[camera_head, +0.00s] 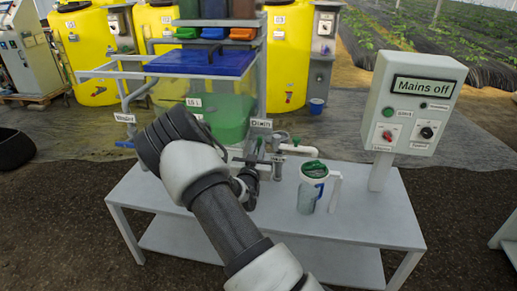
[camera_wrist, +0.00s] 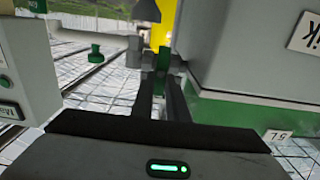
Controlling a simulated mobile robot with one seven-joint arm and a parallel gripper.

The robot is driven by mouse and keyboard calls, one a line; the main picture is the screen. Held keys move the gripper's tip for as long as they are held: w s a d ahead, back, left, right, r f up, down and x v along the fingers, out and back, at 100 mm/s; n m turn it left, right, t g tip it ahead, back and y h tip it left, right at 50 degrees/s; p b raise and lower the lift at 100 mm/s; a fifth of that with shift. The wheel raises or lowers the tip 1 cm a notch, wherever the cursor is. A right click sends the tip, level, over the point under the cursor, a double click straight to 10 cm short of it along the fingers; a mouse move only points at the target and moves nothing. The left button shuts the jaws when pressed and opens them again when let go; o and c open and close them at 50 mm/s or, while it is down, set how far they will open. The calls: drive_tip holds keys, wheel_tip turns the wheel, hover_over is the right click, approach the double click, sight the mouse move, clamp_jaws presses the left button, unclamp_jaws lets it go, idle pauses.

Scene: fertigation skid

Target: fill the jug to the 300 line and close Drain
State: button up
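The jug (camera_head: 307,197) stands upright on the white bench, clear and bluish below, with a white handle on its right and green at its top. Its 300 line and fill level are too small to read. The Drain label (camera_head: 262,123) is on the pipework left of the jug, under the tank. My gripper (camera_wrist: 160,90) is at the pipework; in the head view my arm mostly hides it. In the wrist view its two fingers are close together, with a green valve handle (camera_wrist: 163,60) at or between their tips. I cannot tell whether they grip it.
A control box (camera_head: 415,105) reading "Mains off" stands on a post at the bench's right. A blue-lidded tank (camera_head: 205,60) is behind my arm. A green-topped fitting (camera_wrist: 96,52) is left of the fingers. The bench (camera_head: 370,220) is clear right of the jug.

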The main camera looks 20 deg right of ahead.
clamp_jaws()
drive_tip(key=shift+a+f+n+b, duration=0.1)
drive_tip(key=shift+f+n+b, duration=0.1)
drive_tip(key=shift+n+b, duration=0.55)
drive_tip(key=shift+r+n, duration=0.15)
drive_tip(key=shift+n, duration=0.6)
drive_tip(key=o, duration=0.7)
unclamp_jaws()
drive_tip(key=shift+a, duration=0.15)
drive_tip(key=v, duration=1.7)
drive_tip(key=shift+s+a+p, duration=0.1)
drive_tip(key=shift+p, duration=0.3)
